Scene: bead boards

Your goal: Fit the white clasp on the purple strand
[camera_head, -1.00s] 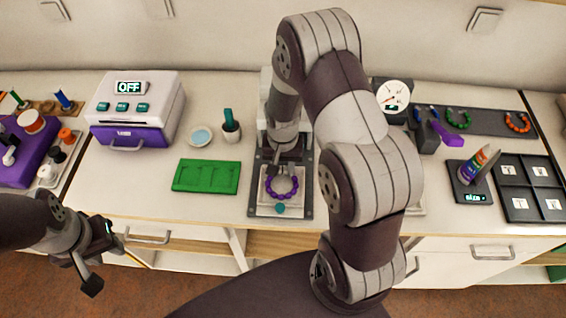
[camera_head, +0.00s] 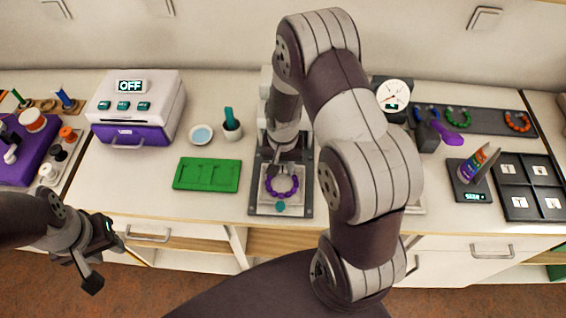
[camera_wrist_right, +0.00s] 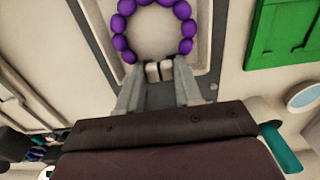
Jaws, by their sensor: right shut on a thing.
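The purple strand (camera_head: 268,187) is an open ring of round beads on a pale square plate (camera_head: 295,208) inside a grey frame. It also shows at the top of the right wrist view (camera_wrist_right: 120,42), with a gap between its end beads facing my gripper. My right gripper (camera_head: 282,170) is over the far side of the strand; its fingertips also show in the right wrist view (camera_wrist_right: 158,72). They are shut on the small white clasp (camera_wrist_right: 159,70), which is at the gap, seemingly apart from the end beads. My left gripper (camera_head: 105,264) hangs open and empty before the table's front edge.
A green tray (camera_head: 207,174) and a white dish (camera_head: 200,134) lie left of the frame. A white box with a purple drawer (camera_head: 130,136) stands further left. At right are a dial (camera_head: 394,96), a purple object (camera_head: 447,133), a size stand (camera_head: 472,196) and a dark compartment tray (camera_head: 530,189).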

